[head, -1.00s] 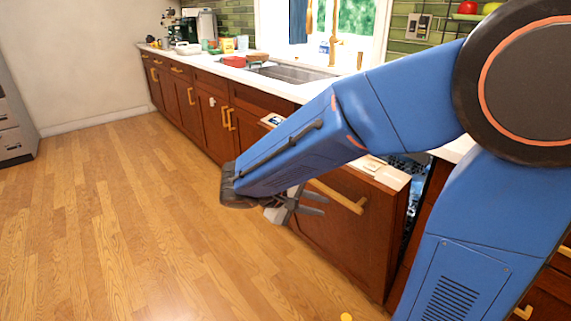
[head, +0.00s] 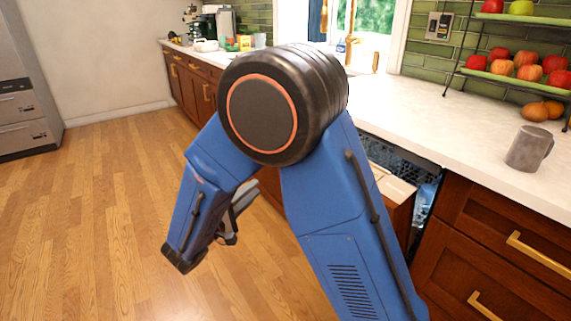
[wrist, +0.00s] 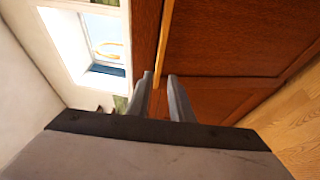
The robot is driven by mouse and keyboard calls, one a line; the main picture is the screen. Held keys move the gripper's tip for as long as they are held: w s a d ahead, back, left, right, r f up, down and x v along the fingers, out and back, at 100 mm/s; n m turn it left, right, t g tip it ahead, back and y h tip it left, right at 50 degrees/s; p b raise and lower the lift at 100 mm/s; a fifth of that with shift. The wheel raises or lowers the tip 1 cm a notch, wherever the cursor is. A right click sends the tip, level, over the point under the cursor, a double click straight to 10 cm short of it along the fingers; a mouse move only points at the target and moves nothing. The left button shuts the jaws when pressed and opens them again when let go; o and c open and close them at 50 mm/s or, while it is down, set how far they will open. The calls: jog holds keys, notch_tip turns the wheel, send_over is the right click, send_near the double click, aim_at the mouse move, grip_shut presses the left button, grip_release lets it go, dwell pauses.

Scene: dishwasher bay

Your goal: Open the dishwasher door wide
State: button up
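The dishwasher door (head: 398,215) is a wood-fronted panel standing partly open, tilted out from under the counter. Its pale top edge (head: 392,187) and the dark rack behind it show in the head view; my arm hides most of its front. In the wrist view a gold handle (wrist: 166,32) runs along a brown wood front (wrist: 225,40). My gripper (wrist: 159,76) has its two grey fingers apart, with the handle's near end in line with the gap between them. I cannot tell whether they touch it. In the head view my gripper (head: 236,215) is low, left of the door.
The white counter (head: 440,130) runs along the wall, with a grey mug (head: 529,148) and a tiered fruit stand (head: 510,80). Closed drawers (head: 490,235) stand right of the dishwasher. The wood floor (head: 90,220) on the left is clear.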

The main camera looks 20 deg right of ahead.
jog(key=x, duration=1.7)
jog(key=shift+d+f, duration=0.1)
grip_shut()
